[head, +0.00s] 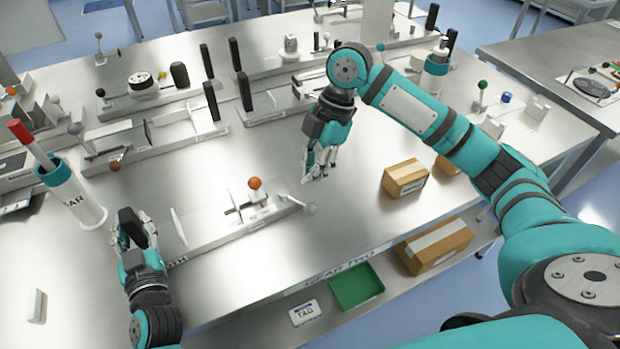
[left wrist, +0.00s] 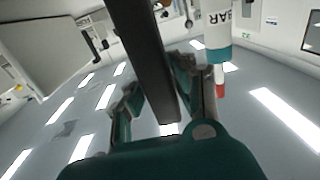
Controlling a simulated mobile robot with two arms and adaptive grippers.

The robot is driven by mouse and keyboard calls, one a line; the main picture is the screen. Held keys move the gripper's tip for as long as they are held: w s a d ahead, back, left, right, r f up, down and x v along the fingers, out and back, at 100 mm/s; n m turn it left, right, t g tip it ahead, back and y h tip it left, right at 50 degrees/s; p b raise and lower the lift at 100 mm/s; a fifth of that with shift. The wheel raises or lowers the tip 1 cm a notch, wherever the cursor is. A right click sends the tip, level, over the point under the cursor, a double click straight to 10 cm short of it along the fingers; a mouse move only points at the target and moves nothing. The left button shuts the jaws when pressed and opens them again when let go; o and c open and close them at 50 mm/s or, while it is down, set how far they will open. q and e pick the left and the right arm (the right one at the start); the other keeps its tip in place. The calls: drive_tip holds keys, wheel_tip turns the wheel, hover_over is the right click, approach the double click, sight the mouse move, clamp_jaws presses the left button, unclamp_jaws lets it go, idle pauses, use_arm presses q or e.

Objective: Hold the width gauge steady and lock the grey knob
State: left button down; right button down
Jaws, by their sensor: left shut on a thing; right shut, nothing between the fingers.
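The width gauge (head: 225,232) is a long, low grey rail near the table's front edge, with a thin white plate standing on it. A round orange knob (head: 255,183) sits above its middle, and the grey knob (head: 310,208) is on a lever at its right end. My left gripper (head: 128,238) is shut on a black upright handle (head: 131,222) at the gauge's left end. The handle shows as a dark bar (left wrist: 146,50) between the fingers in the left wrist view. My right gripper (head: 318,172) is shut and empty, above the table behind the grey knob, apart from it.
A white cylinder (head: 78,203) with a red-topped rod stands left of my left gripper. A cardboard box (head: 405,178) lies right of my right gripper. Similar fixtures with black posts line the back. A green tray (head: 356,286) is on the lower shelf.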

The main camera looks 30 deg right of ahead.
use_arm(q)
drive_tip(key=shift+f, duration=0.25)
idle(0.8)
drive_tip(key=c, duration=1)
unclamp_jaws()
drive_tip(key=shift+r, duration=0.2)
drive_tip(key=shift+r, duration=0.1)
wheel_tip(320, 180, up, 10)
drive_tip(key=shift+w+f, duration=0.1)
